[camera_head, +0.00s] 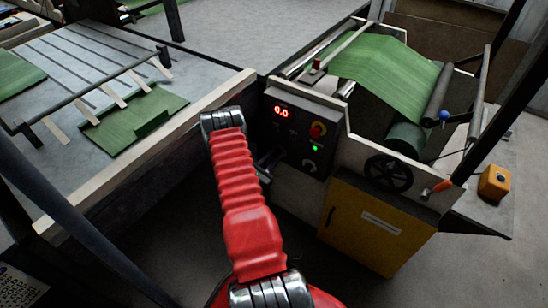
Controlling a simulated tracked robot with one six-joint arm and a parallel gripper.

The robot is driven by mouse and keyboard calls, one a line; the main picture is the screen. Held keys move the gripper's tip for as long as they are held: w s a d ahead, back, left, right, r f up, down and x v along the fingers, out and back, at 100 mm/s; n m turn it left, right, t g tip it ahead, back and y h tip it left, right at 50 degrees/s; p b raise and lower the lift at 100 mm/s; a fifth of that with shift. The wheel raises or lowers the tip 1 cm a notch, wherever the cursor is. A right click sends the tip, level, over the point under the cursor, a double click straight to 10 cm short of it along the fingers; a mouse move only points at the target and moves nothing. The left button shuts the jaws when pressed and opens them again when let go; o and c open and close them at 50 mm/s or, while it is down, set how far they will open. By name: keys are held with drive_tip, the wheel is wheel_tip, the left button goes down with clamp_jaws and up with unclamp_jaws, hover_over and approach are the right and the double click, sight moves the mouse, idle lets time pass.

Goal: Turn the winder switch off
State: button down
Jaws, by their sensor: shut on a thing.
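The dark control panel (324,119) stands upright at the winder's left end. It has a lit red display (281,112) reading 0.0, a red stop button (317,130) on a yellow base, a lit green lamp (315,148) and a round knob (309,166) at lower right. My gripper (272,160) is small and dark here, at the panel's lower left, beyond the end of my red arm. It is shut on what looks like a switch there, mostly hidden by the gripper. Which way that switch points cannot be seen.
The winder carries a green web (384,72) and a black handwheel (388,173). A yellow cabinet (374,228) is below it, and a yellow button box (494,184) at right.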

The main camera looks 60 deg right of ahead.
drive_tip(key=shift+d+r+n, duration=0.1)
drive_tip(key=shift+n, duration=0.8)
drive_tip(key=shift+w, duration=0.1)
drive_tip(key=c, duration=1.9)
unclamp_jaws()
drive_tip(key=shift+o, duration=0.2)
drive_tip(key=w+a, duration=0.2)
drive_tip(key=a, duration=1.1)
drive_tip(key=shift+a, duration=0.35)
